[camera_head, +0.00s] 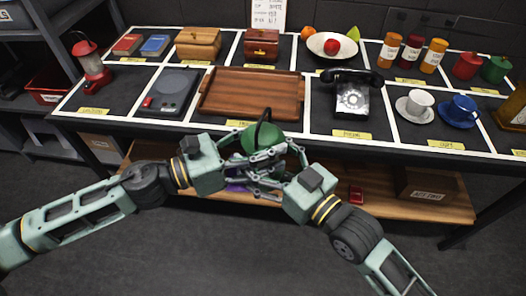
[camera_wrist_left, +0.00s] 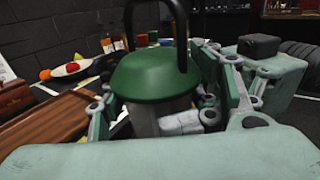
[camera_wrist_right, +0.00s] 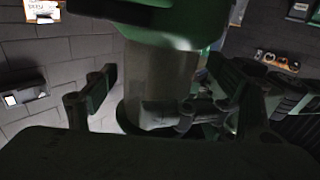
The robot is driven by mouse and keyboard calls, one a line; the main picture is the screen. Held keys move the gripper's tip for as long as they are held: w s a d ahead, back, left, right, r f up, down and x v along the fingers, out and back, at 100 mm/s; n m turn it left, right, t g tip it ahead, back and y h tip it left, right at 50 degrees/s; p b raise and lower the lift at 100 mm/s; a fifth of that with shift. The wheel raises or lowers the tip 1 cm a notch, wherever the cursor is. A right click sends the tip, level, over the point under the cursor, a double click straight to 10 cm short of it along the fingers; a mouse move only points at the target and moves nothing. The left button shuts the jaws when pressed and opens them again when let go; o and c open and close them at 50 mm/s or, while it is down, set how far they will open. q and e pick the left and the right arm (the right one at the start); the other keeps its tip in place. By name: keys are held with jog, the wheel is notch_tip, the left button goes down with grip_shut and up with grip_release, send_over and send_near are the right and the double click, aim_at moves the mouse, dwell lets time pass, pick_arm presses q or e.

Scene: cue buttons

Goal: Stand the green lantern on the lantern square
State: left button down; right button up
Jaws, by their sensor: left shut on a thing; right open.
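The green lantern (camera_head: 262,138), with a green cap and dark handle, is upright in front of the table's front edge. My left gripper (camera_head: 250,165) is shut on its body below the cap; the cap (camera_wrist_left: 155,75) fills the middle of the left wrist view. My right gripper (camera_head: 279,172) is at the lantern's other side, its fingers open around the clear body (camera_wrist_right: 160,80) in the right wrist view; contact is unclear. A red lantern (camera_head: 91,66) stands in the table's front left square (camera_head: 112,88), whose yellow label is too small to read. The green lantern's base is hidden in the head view.
The table holds a wooden tray (camera_head: 225,92), a grey device (camera_head: 170,92), a black telephone (camera_head: 355,95) and cups (camera_head: 415,103). A lower shelf (camera_head: 400,205) runs beneath. The front left square has bare room in front of the red lantern.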

pick_arm(q)
jog(key=shift+r, duration=0.1)
pick_arm(e)
jog(key=shift+w+a, duration=0.1)
jog(key=shift+a, duration=0.05)
jog(key=c, duration=1.7)
pick_arm(q)
jog(key=c, duration=1.1)
grip_release()
pick_arm(e)
jog(key=shift+a+r, duration=0.1)
jog(key=shift+r, duration=0.05)
jog(key=shift+c, duration=0.5)
pick_arm(q)
jog(key=shift+o, duration=1.1)
pick_arm(e)
grip_shut()
pick_arm(q)
jog(key=o, duration=0.3)
jog(key=shift+o, duration=0.2)
jog(key=shift+a, duration=0.15)
